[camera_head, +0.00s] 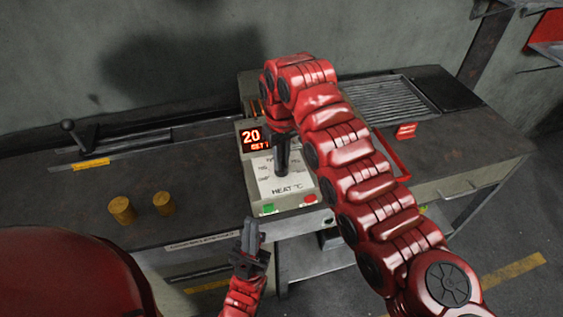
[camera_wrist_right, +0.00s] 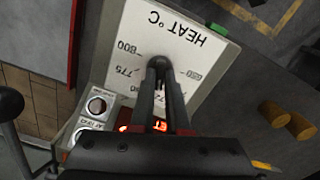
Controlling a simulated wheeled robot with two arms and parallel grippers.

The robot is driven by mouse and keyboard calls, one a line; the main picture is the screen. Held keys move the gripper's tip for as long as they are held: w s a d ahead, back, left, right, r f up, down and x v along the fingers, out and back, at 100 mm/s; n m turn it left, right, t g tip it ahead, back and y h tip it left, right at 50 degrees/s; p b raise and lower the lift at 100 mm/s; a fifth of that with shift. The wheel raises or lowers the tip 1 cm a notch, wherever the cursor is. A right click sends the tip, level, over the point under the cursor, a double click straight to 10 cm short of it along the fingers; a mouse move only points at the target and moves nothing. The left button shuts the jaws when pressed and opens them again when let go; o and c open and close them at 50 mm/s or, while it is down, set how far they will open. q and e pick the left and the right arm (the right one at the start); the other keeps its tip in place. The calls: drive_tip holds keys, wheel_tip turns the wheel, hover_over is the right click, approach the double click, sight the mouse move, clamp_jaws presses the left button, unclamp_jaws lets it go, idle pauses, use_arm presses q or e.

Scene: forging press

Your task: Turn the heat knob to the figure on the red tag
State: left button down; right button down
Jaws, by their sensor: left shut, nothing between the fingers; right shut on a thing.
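The heat panel (camera_head: 268,187) is a pale plate marked HEAT °C on the bench, with a dial scale. In the right wrist view the panel (camera_wrist_right: 140,25) appears upside down, with 800 and 775 readable. My right gripper (camera_head: 282,165) reaches down over the dial. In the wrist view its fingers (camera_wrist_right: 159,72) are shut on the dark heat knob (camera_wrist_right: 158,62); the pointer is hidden. A red display (camera_head: 251,137) starts with 20, the rest is covered. The red tag (camera_head: 405,131) stands right of the arm, its figure too small to read. My left gripper (camera_head: 250,235) is shut and empty, below the panel.
A green button (camera_head: 268,209) and a red button (camera_head: 310,198) sit at the panel's front edge. Two brass cylinders (camera_head: 121,210) (camera_head: 163,203) stand on the bench at left. A lever (camera_head: 75,138) is behind them. A ridged grate (camera_head: 375,100) lies at right.

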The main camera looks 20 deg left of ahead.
idle(0.5)
drive_tip(key=c, duration=0.9)
unclamp_jaws()
drive_tip(key=shift+r, duration=0.15)
drive_tip(key=shift+r, duration=0.35)
wheel_tip(320, 180, up, 16)
drive_tip(key=p, duration=0.7)
drive_tip(key=shift+r, duration=0.25)
